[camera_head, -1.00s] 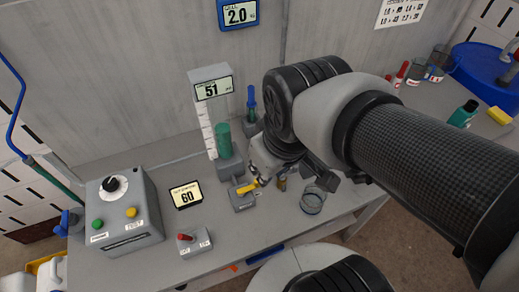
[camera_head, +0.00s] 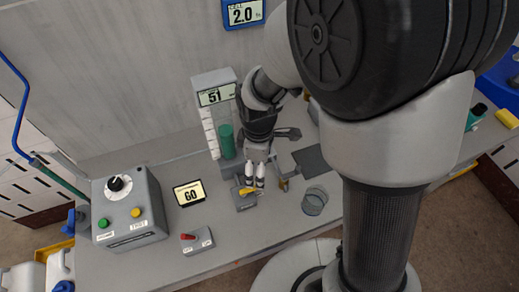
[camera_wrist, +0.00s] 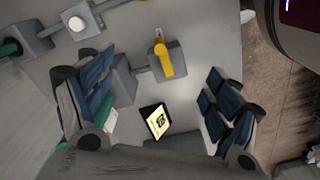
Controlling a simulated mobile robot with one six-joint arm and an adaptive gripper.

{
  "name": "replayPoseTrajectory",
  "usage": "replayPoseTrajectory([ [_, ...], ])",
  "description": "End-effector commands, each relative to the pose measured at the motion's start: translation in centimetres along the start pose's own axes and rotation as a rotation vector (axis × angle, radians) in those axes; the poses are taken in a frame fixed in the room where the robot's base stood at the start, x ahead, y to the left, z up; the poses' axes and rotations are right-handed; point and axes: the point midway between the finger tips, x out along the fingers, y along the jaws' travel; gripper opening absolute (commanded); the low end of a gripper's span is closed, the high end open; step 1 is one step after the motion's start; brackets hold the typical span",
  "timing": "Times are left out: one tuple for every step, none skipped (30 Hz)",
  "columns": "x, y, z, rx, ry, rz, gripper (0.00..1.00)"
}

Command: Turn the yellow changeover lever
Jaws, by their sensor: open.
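The yellow changeover lever (camera_head: 247,191) sits on a small grey block (camera_head: 243,205) on the bench, in front of the green cylinder column. In the wrist view the lever (camera_wrist: 164,58) lies across its grey block (camera_wrist: 178,54), ahead of and between my finger pads. My gripper (camera_head: 254,184) points down just above and behind the lever in the head view. In the wrist view my gripper (camera_wrist: 157,100) has its blue-padded fingers spread wide with nothing between them. The fingertips partly cover the lever in the head view, and I cannot tell whether they touch it.
A display reading 60 (camera_head: 189,193) stands left of the lever; a red-lever switch box (camera_head: 197,240) is in front. A control box (camera_head: 128,210) stands farther left. The green cylinder (camera_head: 227,142) is behind.

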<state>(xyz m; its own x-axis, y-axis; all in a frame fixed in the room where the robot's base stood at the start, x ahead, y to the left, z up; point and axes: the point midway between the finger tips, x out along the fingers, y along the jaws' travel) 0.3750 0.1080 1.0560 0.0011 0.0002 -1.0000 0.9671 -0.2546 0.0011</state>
Motion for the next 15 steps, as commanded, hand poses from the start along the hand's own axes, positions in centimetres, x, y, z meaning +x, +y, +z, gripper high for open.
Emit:
replayPoseTrajectory([
  [0.7, 0.0, 0.0, 0.001, -0.001, -0.001, 0.83],
  [1.0, 0.0, 0.0, 0.001, -0.001, -0.001, 0.83],
  [1.4, 0.0, 0.0, 0.001, -0.001, -0.001, 0.83],
  [1.7, 0.0, 0.1, 0.002, -0.001, -0.001, 0.83],
  [2.1, 0.0, 0.1, 0.002, -0.001, -0.001, 0.83],
  [2.6, -0.1, 0.1, 0.002, -0.001, -0.002, 0.83],
  [2.9, -0.1, 0.1, 0.002, -0.001, -0.002, 0.83],
  [3.3, -0.1, 0.1, 0.002, -0.001, -0.002, 0.83],
  [3.8, -0.1, 0.1, 0.002, -0.001, -0.002, 0.83],
  [4.2, -0.1, 0.1, 0.002, -0.001, -0.002, 0.83],
  [4.5, -0.1, 0.1, 0.003, -0.001, -0.002, 0.83],
  [5.0, -0.1, 0.1, 0.003, -0.001, -0.002, 0.83],
  [5.4, -0.1, 0.1, 0.003, -0.001, -0.001, 0.83],
  [5.7, 0.0, 0.1, 0.003, -0.001, -0.001, 0.83],
  [6.2, -0.1, 0.1, 0.003, -0.001, -0.001, 0.83],
])
